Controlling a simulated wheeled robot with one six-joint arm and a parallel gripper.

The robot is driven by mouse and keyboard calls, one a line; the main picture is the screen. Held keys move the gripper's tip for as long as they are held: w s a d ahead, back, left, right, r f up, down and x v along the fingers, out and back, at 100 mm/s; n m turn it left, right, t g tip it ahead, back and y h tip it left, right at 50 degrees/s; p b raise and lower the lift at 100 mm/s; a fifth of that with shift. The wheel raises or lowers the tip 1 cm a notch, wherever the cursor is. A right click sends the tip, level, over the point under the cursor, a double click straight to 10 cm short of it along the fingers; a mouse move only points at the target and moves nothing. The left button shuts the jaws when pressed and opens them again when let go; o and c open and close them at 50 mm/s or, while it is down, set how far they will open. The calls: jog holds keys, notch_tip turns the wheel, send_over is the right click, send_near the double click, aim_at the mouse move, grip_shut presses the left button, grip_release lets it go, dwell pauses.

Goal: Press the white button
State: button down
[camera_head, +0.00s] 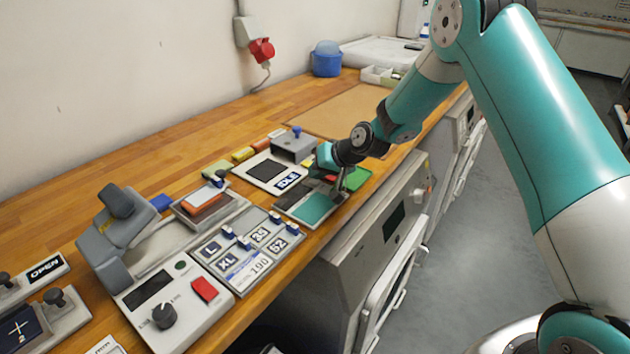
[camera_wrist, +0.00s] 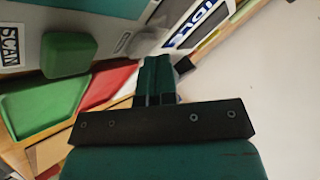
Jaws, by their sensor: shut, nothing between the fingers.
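I cannot make out a white button in either view. My gripper (camera_head: 318,170) is shut and empty, low over the far end of the panels along the bench's front edge. Its closed fingers also show in the wrist view (camera_wrist: 156,76). Close by is a light panel with a dark screen (camera_head: 267,170) and a display reading IDLE (camera_head: 287,181). In the wrist view this display (camera_wrist: 202,22) lies beyond the fingertips. A teal-green pad (camera_head: 314,208) lies just in front of the gripper; a raised green block (camera_wrist: 68,54) sits beside a SCAN label (camera_wrist: 12,44).
A control box with a red button (camera_head: 204,289) and black knob (camera_head: 164,315) stands nearer. Size tiles (camera_head: 245,250) with small blue-topped pegs lie beside it. A grey box (camera_head: 293,146) stands behind the IDLE panel. Green (camera_wrist: 38,112) and red (camera_wrist: 108,86) trays lie close to my gripper.

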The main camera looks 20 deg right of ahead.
dwell(0.4)
jog(key=shift+r+p, duration=0.5)
jog(key=shift+r, duration=0.3)
jog(key=shift+r, duration=0.15)
jog(key=shift+r+p, duration=1.5)
jog(key=shift+r, duration=0.9)
